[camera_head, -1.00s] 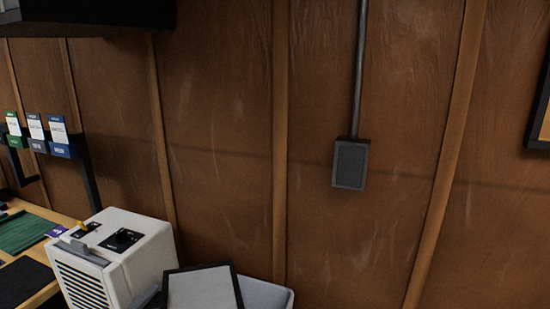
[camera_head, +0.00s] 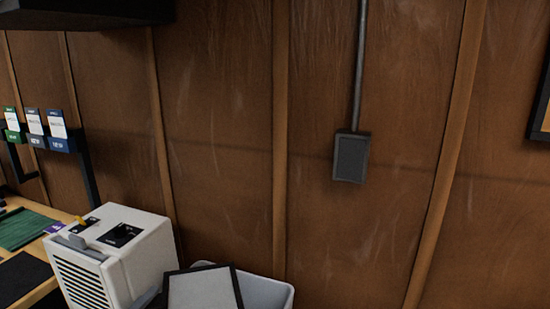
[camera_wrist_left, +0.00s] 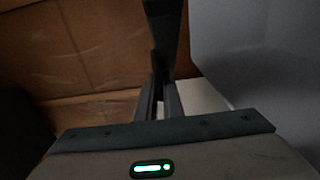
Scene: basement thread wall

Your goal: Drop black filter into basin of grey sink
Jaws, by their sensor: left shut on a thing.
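The black filter (camera_head: 203,291), a flat black frame around a pale panel, stands tilted at the bottom of the head view, cut off by the lower edge. The grey sink (camera_head: 274,291) shows behind it and to its right; its basin floor is hidden. In the left wrist view the sink's smooth grey side (camera_wrist_left: 255,50) fills the right. My left gripper (camera_wrist_left: 160,97) is shut on the filter's dark edge (camera_wrist_left: 164,35). In the head view only a dark sliver of it shows beside the filter. My right gripper is out of view.
A white vented machine (camera_head: 140,262) stands close to the left of the filter. A wooden bench with a green mat (camera_head: 25,229) is at the far left. A grey wall box (camera_head: 351,157) hangs on the wood-panelled wall.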

